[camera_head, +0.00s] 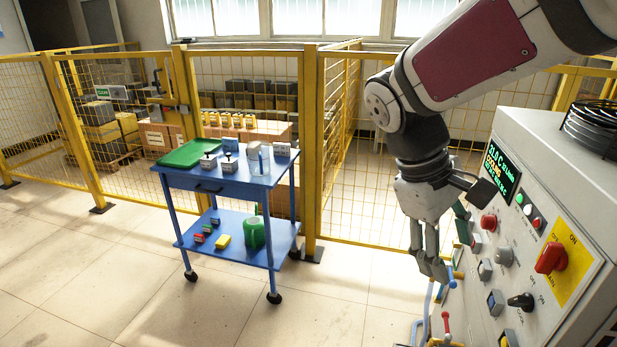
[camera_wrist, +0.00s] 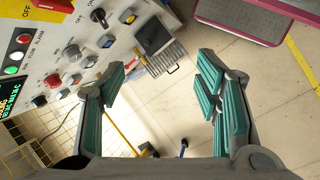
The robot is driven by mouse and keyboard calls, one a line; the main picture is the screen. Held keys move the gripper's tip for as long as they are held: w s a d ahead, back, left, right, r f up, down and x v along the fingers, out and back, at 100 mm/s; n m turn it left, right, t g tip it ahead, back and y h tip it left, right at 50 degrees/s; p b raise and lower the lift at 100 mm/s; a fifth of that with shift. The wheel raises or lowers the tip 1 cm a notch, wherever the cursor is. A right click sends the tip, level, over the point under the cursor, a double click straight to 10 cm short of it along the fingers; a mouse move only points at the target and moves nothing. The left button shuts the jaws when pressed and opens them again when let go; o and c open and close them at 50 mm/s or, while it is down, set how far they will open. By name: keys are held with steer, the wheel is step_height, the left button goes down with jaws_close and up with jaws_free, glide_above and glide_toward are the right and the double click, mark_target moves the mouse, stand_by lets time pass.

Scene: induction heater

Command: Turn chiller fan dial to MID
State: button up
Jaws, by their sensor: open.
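The control panel (camera_head: 530,230) of the heater cabinet stands at the right in the head view and fills the upper left of the wrist view (camera_wrist: 60,30). It bears a grey dial (camera_head: 503,257), also in the wrist view (camera_wrist: 72,52), and a black dial (camera_head: 521,301), also in the wrist view (camera_wrist: 98,17). Their labels are too small to read, so I cannot tell which is the chiller fan dial. My gripper (camera_head: 434,262) hangs beside the panel's left edge, fingers downward. In the wrist view my gripper (camera_wrist: 160,105) is open, with nothing between its fingers.
A red main switch (camera_head: 550,258) on a yellow plate and a red button (camera_head: 488,222) stick out of the panel. A black coil (camera_head: 592,125) lies on the cabinet top. A blue cart (camera_head: 230,182) stands at the left before yellow fencing (camera_head: 312,150). The floor between is clear.

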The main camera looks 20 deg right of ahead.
steer(key=w+d+f+n+g+h+b, duration=0.4)
steer(key=w+d+f+g+h+b, duration=0.1)
steer(key=w+d+f, duration=0.6)
steer(key=n+g+h+b, duration=0.2)
steer(key=n+h+b, duration=0.2)
steer(key=h, duration=0.2)
glide_toward(496, 256)
steer(key=shift+n, duration=0.3)
steer(key=b+x, duration=0.1)
steer(key=x, duration=0.8)
steer(key=shift+s+d, duration=0.15)
steer(key=shift+d, duration=0.2)
steer(key=shift+c, duration=0.4)
steer(key=c, duration=1)
